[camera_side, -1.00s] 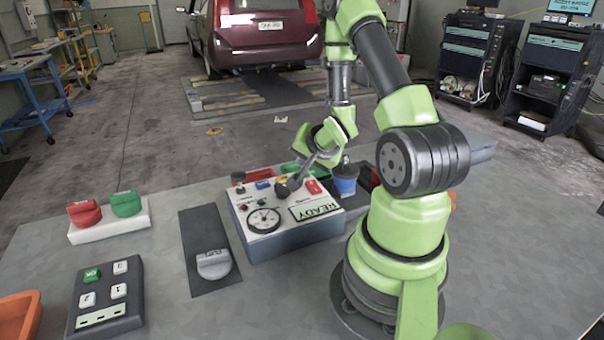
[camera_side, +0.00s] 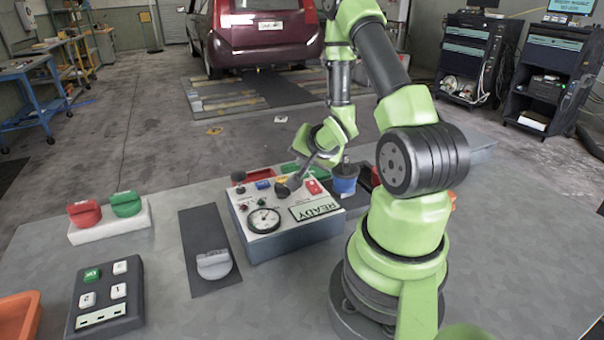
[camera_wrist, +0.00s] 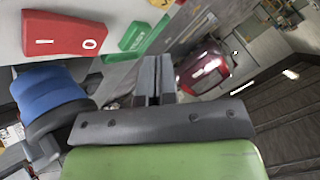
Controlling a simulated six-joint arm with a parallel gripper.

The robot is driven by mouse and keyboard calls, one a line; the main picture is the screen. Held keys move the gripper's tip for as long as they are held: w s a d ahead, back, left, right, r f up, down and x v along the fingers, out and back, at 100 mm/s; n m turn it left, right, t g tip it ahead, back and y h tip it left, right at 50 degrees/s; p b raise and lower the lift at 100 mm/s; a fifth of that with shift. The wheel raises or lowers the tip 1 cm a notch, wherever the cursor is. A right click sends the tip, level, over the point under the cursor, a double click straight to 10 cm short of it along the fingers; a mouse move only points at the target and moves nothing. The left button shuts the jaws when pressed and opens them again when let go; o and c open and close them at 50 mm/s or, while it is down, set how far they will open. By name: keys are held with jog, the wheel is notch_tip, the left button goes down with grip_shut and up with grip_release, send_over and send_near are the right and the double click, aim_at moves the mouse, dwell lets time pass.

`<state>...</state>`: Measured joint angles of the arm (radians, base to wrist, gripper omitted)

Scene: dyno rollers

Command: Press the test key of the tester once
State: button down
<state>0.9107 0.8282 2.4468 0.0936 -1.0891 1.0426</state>
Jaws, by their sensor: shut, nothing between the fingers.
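Labels are too small to tell which is the test key.
A blue cup-like thing (camera_side: 345,186) stands close right of the tester. Left are a dark plate with a grey knob (camera_side: 214,264), a white base with red and green knobs (camera_side: 110,229), a dark keypad (camera_side: 105,300) and an orange bin (camera_side: 18,318). Green pieces lie behind.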

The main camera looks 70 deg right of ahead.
jog(key=shift+f, duration=0.1)
dwell(0.6)
jog(key=shift+f, duration=0.35)
jog(key=shift+f, duration=0.35)
dwell(0.5)
jog(key=shift+r, duration=0.8)
jog(key=shift+r, duration=2.5)
